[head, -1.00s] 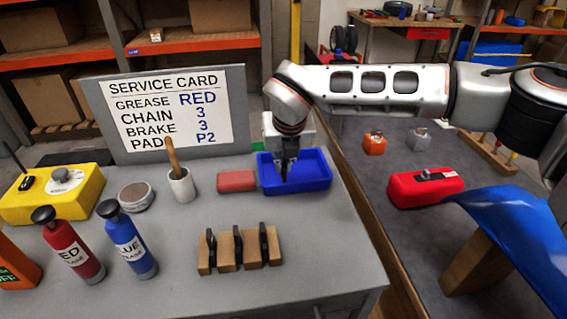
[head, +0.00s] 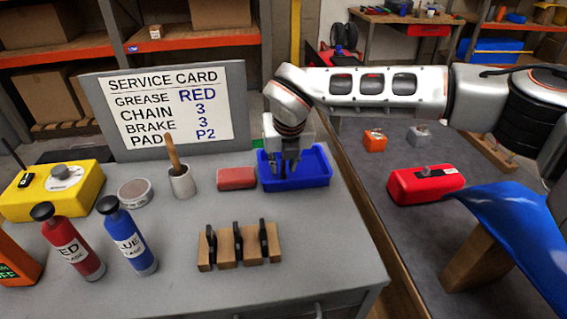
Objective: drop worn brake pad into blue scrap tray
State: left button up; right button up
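The blue scrap tray (head: 318,181) sits on the grey bench, right of a red block. My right gripper (head: 288,170) points down into the tray, with its two fingers spread apart and their tips below the level of the rim. The worn brake pad cannot be made out; the gripper and tray wall hide part of the tray floor. A wooden rack (head: 229,264) holds three dark pads upright at the front of the bench. My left gripper is not in view.
A service card (head: 165,112) stands at the back. A red block (head: 237,178), brush cup (head: 182,182), round tin (head: 135,193), red bottle (head: 72,243), blue bottle (head: 129,238) and yellow box (head: 50,197) stand left of the tray. The front right of the bench is clear.

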jog(key=shift+r, duration=0.35)
jog(key=v, duration=1.2)
jog(key=shift+r+p, duration=0.3)
jog(key=shift+p, duration=0.15)
